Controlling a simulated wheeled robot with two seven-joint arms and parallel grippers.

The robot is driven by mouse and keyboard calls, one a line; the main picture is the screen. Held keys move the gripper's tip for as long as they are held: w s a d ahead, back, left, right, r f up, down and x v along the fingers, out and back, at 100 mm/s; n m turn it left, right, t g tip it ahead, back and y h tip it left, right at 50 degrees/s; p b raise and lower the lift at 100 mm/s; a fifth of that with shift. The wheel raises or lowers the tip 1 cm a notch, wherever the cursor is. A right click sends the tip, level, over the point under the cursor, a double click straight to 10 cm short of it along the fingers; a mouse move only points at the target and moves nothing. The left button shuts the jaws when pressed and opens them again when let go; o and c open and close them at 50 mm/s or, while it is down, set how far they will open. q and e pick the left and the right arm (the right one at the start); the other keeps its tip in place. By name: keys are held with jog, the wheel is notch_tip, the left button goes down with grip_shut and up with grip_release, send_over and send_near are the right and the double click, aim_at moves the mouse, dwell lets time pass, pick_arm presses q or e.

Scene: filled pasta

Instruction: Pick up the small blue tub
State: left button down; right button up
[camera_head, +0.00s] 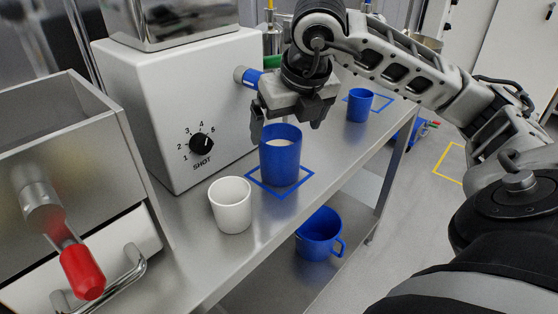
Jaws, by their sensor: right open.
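A blue tub (280,161) with something pale inside stands upright within a blue square outline on the metal bench, below a white machine's nozzle. A second blue tub (360,106) stands farther back within another blue outline and looks smaller in the picture. My right gripper (290,117) is open, pointing down at the nearer tub's rim. Its fingers hide part of that rim, and I cannot tell whether they touch it. My left gripper is not in view.
A white cup (230,207) stands just left of the nearer tub. The white machine (180,100) with a SHOT dial rises behind. A blue handled jug (320,236) sits on the lower shelf. A red-handled lever (82,271) juts out at the left.

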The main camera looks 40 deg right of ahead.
aim_at(279, 144)
jog(key=x, duration=0.3)
jog(key=w+x, duration=0.1)
jog(key=x, duration=0.3)
jog(key=shift+d+f+p, duration=0.1)
jog(key=shift+p, duration=0.25)
jog(key=c, duration=1.4)
